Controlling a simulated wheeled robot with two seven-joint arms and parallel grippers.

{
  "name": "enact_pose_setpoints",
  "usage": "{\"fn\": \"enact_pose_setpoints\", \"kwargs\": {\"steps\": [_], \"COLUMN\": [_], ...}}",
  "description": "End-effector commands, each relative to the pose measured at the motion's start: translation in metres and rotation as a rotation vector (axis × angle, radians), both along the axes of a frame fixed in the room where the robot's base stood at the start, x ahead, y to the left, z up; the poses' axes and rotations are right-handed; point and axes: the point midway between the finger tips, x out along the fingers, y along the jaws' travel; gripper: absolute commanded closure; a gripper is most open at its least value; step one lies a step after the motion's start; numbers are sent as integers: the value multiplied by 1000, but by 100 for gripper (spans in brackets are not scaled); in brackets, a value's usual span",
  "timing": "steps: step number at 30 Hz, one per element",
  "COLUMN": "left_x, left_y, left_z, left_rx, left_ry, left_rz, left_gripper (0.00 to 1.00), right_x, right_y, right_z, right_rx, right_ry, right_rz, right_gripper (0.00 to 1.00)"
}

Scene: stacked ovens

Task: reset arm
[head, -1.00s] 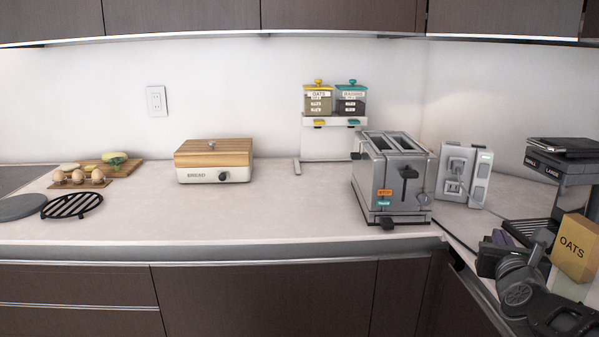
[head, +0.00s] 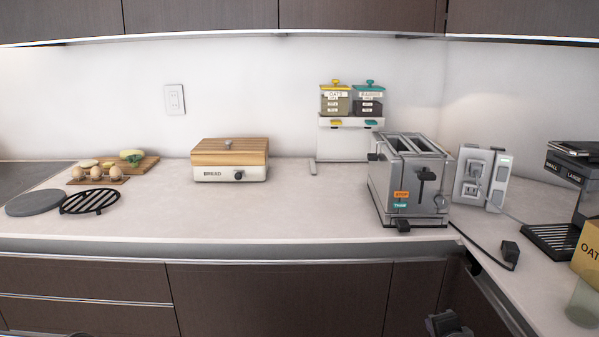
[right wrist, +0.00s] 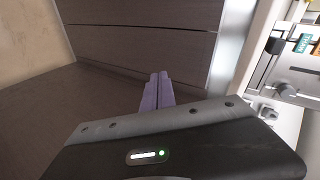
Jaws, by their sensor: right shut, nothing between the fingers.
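My right gripper (head: 447,325) shows at the bottom edge of the head view, low in front of the dark cabinet fronts and below the counter's edge. In the right wrist view its purple fingers (right wrist: 158,90) are together with nothing between them, and dark drawer fronts (right wrist: 140,45) lie beyond. My left gripper cannot be made out in the head view.
The toaster (head: 409,185) stands near the counter corner, with a black plug (head: 510,251) on its right. A coffee machine (head: 568,190), an oats box (head: 588,250) and a glass (head: 582,303) stand at the right. The counter's middle (head: 310,215) is clear.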

Motion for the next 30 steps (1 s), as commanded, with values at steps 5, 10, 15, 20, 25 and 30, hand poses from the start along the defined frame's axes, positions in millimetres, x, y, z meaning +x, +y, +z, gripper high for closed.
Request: {"fn": "enact_pose_setpoints", "kwargs": {"steps": [5, 10, 15, 20, 25, 30], "left_x": [0, 0, 0, 0, 0, 0], "left_y": [0, 0, 0, 0, 0, 0], "left_z": [0, 0, 0, 0, 21, 66], "left_rx": [0, 0, 0, 0, 0, -1], "left_ry": [0, 0, 0, 0, 1, 0], "left_rz": [0, 0, 0, 0, 1, 1], "left_gripper": [44, 44, 44, 44, 44, 44], "right_x": [-42, -115, -193, -258, -304, -302], "right_y": [77, 144, 193, 224, 243, 242], "right_z": [-129, -227, -289, -324, -324, -279], "right_rx": [-295, -435, -427, -349, -286, -287], "right_ry": [269, 441, 552, 644, 716, 713], "right_rz": [424, 816, 1075, 1203, 1273, 1268], "right_gripper": [100, 100, 100, 100, 100, 100]}}
